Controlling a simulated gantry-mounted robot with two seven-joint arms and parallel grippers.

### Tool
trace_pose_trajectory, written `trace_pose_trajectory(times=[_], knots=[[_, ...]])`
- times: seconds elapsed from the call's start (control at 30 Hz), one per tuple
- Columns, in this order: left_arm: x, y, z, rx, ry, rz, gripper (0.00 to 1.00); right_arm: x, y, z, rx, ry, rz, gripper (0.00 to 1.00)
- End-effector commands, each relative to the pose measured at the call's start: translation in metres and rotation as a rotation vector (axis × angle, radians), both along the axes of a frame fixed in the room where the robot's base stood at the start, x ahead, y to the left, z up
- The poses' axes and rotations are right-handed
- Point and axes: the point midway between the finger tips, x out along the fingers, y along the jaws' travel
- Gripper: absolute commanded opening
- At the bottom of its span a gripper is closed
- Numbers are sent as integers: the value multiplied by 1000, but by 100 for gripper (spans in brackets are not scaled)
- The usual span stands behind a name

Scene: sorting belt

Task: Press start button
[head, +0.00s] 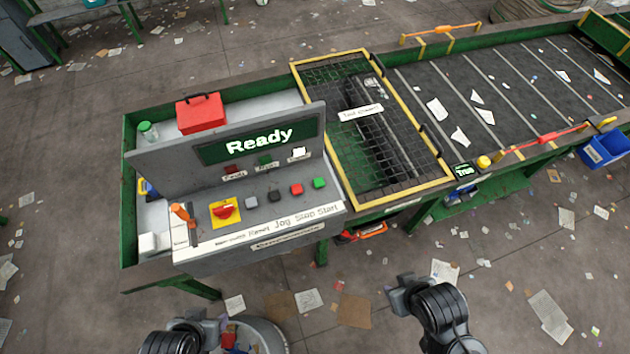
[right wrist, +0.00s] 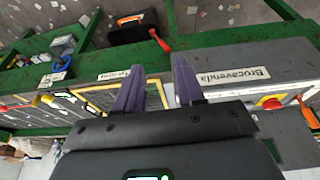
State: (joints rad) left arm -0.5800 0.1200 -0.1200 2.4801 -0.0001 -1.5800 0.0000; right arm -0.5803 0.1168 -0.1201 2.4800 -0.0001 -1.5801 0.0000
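The green start button (head: 319,183) is the rightmost of the row on the sloped grey console (head: 240,228), above the printed "Start" label. The red stop button (head: 296,188) is just left of it. The console display (head: 258,140) reads "Ready". My right gripper shows in the right wrist view (right wrist: 156,85), with two purple fingers apart and nothing between them. It is away from the start button. In the head view both arms show only as dark links at the bottom edge, apart from the console; I see no left fingers.
A yellow-backed red emergency button (head: 224,209) and an orange-handled lever (head: 183,213) are at the console's left. A red box (head: 200,113) stands behind the display panel. A yellow-framed mesh guard (head: 370,130) is right of the console. Floor in front holds scattered paper.

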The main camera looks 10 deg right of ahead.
Motion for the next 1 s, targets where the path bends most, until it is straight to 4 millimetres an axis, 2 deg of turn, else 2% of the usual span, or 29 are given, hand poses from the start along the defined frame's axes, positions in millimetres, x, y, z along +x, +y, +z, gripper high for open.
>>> trace_pose_trajectory(times=[0.47,0.5,0.73,1.0], knots=[[0,0,0,0,0,0,53,0,-2,0,-8,0,5,38],[0,0,0,0,0,0,53,0,-2,0,-8,0,5,37],[0,0,0,0,0,0,53,0,-1,0,-5,0,3,2],[0,0,0,0,0,0,53,0,0,0,1,0,-1,0]])
